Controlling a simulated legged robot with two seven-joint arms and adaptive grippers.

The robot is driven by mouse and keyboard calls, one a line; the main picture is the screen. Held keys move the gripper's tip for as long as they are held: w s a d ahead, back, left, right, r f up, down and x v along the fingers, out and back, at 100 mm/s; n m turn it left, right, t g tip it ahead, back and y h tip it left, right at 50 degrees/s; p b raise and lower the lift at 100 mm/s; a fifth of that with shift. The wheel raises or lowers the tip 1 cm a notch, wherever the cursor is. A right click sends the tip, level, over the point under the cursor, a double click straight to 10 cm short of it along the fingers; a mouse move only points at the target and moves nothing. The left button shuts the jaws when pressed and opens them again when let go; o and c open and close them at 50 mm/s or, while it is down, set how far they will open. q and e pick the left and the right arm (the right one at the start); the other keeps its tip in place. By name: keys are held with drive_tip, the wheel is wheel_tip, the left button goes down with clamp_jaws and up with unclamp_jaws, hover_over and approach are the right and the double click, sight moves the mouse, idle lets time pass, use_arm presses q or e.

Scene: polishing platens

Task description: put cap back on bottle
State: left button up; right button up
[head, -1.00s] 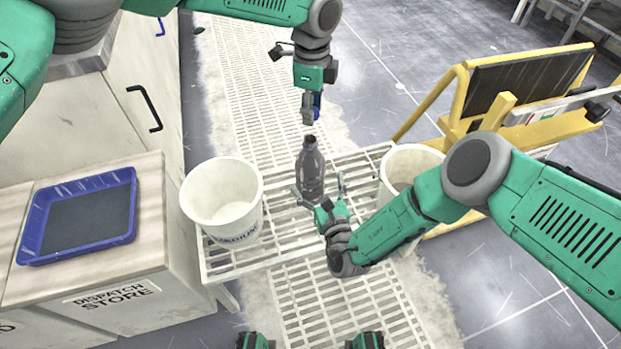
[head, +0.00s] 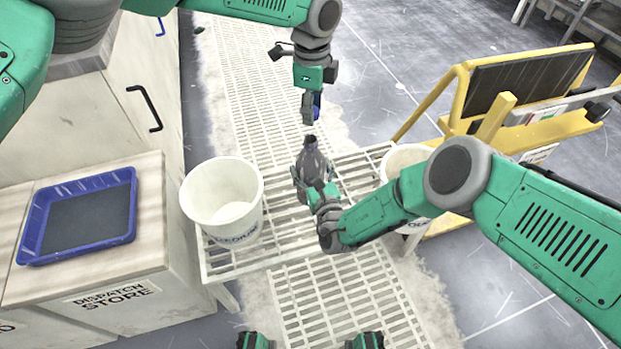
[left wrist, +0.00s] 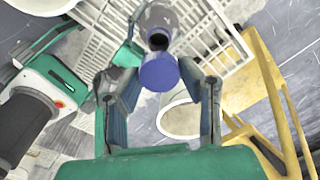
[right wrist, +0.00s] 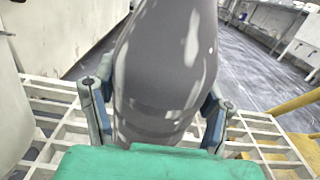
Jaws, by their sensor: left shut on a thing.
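A grey translucent bottle (head: 311,160) stands upright on the white slatted table, its mouth open. It fills the middle of the right wrist view (right wrist: 165,70). My left gripper (head: 311,112) points down above the bottle, shut on the blue cap (head: 317,103). In the left wrist view the cap (left wrist: 160,72) sits between the fingers, apart from the bottle's dark mouth (left wrist: 158,40). My right gripper (head: 313,182) is low at the bottle, with one finger on each side of its body. The fingers lie close to the sides; I cannot tell whether they grip.
A white bucket (head: 222,200) stands left of the bottle on the slatted table (head: 270,250). Another bucket (head: 405,158) is at the right, partly behind my right arm. A yellow frame (head: 450,95) stands beyond it. A blue tray (head: 80,215) lies on the left cabinet.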

sight(312, 139)
use_arm(q)
drive_tip(key=shift+f, duration=2.45)
drive_tip(key=shift+f, duration=0.9)
drive_tip(key=shift+f, duration=0.5)
